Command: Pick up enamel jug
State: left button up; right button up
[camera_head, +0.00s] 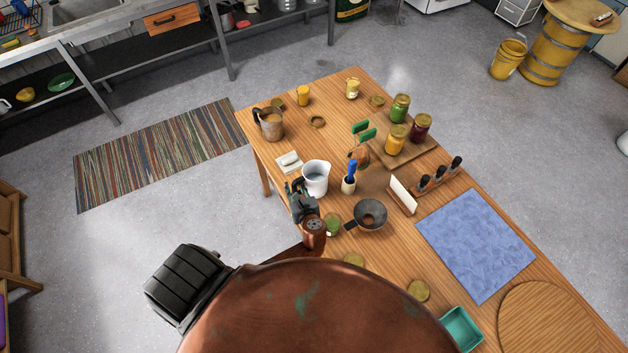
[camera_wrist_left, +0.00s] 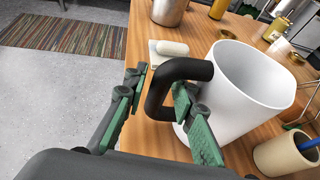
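My left gripper (camera_head: 295,186) is at the jug's handle side. In the left wrist view its green-padded fingers (camera_wrist_left: 158,88) are apart, with the black handle between and just beyond the tips. I see a gap on the left finger's side; whether the right finger touches the handle I cannot tell. My right gripper is not in view.
A white block on a small tray (camera_head: 289,161) lies behind the jug. A cup with a blue-handled brush (camera_head: 348,184) stands close on its right. A dark funnel-like pan (camera_head: 370,214) and a metal pitcher (camera_head: 271,125) are nearby. The blue mat (camera_head: 475,244) is clear.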

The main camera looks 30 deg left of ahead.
pick_arm(q)
grip_shut()
dwell(0.6)
